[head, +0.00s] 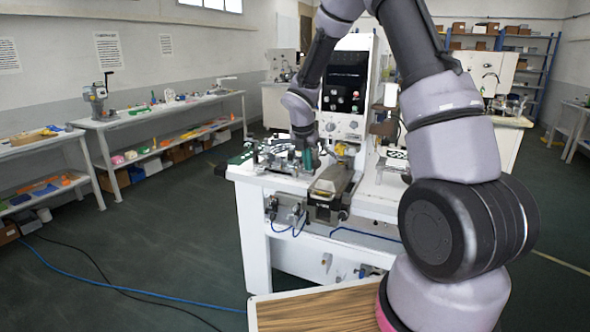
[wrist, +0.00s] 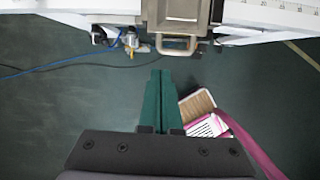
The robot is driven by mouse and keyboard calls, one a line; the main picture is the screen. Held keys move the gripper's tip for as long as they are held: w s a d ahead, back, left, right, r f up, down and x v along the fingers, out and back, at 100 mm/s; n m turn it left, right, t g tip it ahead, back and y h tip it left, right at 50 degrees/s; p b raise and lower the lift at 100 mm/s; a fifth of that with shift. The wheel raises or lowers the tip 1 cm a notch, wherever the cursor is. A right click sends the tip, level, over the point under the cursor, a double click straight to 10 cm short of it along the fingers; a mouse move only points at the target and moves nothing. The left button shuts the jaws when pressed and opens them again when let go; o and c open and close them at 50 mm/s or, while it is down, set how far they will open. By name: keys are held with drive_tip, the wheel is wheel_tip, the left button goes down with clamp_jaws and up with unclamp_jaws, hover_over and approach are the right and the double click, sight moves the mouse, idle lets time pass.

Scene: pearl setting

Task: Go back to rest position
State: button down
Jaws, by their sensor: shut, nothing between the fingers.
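My gripper (wrist: 157,74) has green fingers that lie together in the wrist view, with nothing between them. The fingers point over the dark green floor, and the front of the workbench machine lies beyond the tips at the top of that view. In the head view my gripper (head: 309,158) shows small at the end of my bent arm, in line with the white workbench (head: 250,205). How far it is from the bench cannot be told in this view.
A grey vise-like fixture (head: 332,190) sits at the bench's front; its handle (wrist: 179,45) shows in the wrist view. A control panel (head: 345,82) stands behind. A blue cable (head: 130,292) crosses the floor. Long tables (head: 165,115) line the left wall. The floor (head: 160,230) between is mostly clear.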

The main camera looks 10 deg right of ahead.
drive_tip(key=s+d+r+m+t+y, duration=0.1)
drive_tip(key=s+d+r+m, duration=0.1)
drive_tip(key=s+r+m, duration=0.6)
drive_tip(key=s+d+r+m, duration=0.2)
drive_tip(key=s+r+m, duration=0.2)
drive_tip(key=r+m, duration=0.5)
drive_tip(key=s+r+m+t+y, duration=0.1)
drive_tip(key=s+r+m, duration=0.4)
drive_tip(key=s+m, duration=0.2)
drive_tip(key=s+a+r+m+t+y, duration=0.1)
drive_tip(key=s+r+m, duration=0.5)
drive_tip(key=s, duration=0.6)
drive_tip(key=shift+s+m+t+y, duration=0.2)
drive_tip(key=shift+m+t+y, duration=0.4)
drive_tip(key=shift+m, duration=0.6)
